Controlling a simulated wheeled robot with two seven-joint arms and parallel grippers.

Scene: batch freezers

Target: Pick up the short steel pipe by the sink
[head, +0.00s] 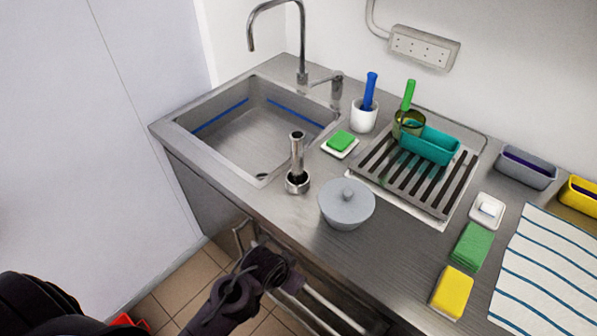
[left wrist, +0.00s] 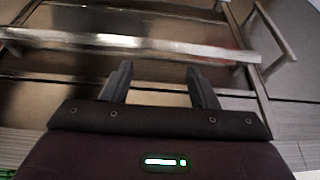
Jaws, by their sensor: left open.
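The short steel pipe (head: 297,152) stands upright in a small round metal base on the counter, just right of the sink's near corner. The sink (head: 235,125) is a steel basin with blue lines on its walls. My left arm comes in from the bottom of the head view, and its dark gripper (head: 272,268) is in front of the counter, below and apart from the pipe. In the left wrist view my left gripper (left wrist: 158,72) is open with nothing between its fingers. It faces metal bars, and the pipe does not show there. My right gripper is not in view.
A grey lidded pot (head: 346,208) stands close right of the pipe. A green sponge on a white dish (head: 341,144), a white cup (head: 363,117) and a drying rack (head: 420,178) are behind. The faucet (head: 301,45) rises behind the sink. Metal rails (head: 330,312) run below the counter.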

